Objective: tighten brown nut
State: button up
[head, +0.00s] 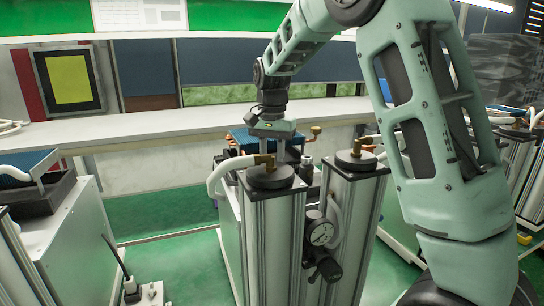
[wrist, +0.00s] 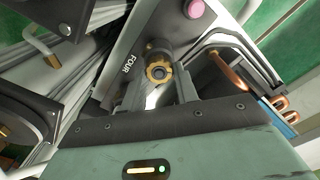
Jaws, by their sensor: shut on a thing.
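The brown nut (wrist: 158,72) shows in the middle of the wrist view as a brass-coloured ring with a dark opening, on a dark fitting beside the label FOUR. My gripper (wrist: 160,82) has one finger on each side of the nut and is shut on it. In the head view my gripper (head: 278,142) points down behind the two sieve columns. Its fingertips and the nut are hidden there by the columns and their top fittings.
Two metal sieve columns (head: 278,235) with a pressure gauge (head: 320,233) stand in front of my gripper. A white hose (head: 222,172) bends beside them. Copper pipes (wrist: 232,72) pass right of my fingers. A pink button (wrist: 193,8) sits beyond the nut.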

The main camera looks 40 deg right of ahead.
aim_at(272, 162)
jog(key=shift+r, duration=0.1)
jog(key=o, duration=1)
notch_tip(272, 162, up, 17)
jog(key=b, duration=0.3)
jog(key=shift+r, duration=0.15)
